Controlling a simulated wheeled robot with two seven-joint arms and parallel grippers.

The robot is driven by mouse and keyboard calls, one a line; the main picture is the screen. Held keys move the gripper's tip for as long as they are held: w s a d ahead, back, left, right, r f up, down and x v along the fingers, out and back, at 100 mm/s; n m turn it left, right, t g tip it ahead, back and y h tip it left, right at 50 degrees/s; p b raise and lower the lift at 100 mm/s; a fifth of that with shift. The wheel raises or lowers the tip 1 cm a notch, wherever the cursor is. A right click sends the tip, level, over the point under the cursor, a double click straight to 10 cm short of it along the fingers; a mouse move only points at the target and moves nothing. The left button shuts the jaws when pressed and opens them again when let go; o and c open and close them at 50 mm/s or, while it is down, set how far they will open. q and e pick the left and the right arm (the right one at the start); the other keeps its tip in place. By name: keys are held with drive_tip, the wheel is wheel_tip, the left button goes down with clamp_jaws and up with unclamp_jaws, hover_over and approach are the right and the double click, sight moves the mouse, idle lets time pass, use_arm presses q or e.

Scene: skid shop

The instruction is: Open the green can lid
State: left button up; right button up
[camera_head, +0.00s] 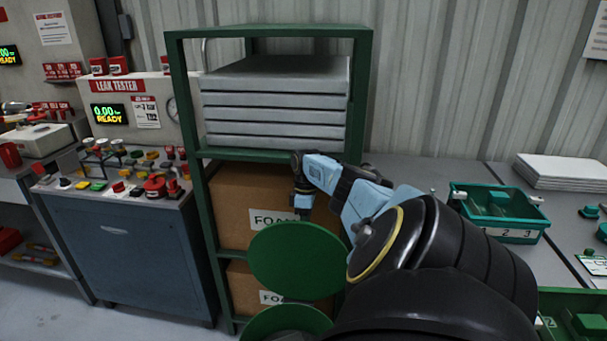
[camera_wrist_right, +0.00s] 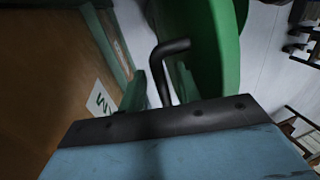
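A round green lid (camera_head: 297,262) stands tilted up, its flat face toward the head camera, above the green can (camera_head: 287,322), whose upper part shows at the bottom edge. In the right wrist view a green curved panel (camera_wrist_right: 225,45) fills the upper right, with a black bent handle (camera_wrist_right: 171,46) beside it. My right gripper (camera_head: 303,212) points down at the lid's top edge. Firm contact cannot be seen. My left gripper is not in view.
A green rack (camera_head: 186,110) with grey panels (camera_head: 277,100) and cardboard boxes (camera_head: 235,195) stands right behind the lid. A blue cabinet (camera_head: 125,255) is at left. A teal bin (camera_head: 498,212) sits on the grey bench at right. Open floor shows at lower left.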

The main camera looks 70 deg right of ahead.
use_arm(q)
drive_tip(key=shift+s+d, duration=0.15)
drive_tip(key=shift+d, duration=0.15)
use_arm(e)
drive_tip(key=shift+w+r, duration=0.15)
drive_tip(key=shift+r, duration=0.15)
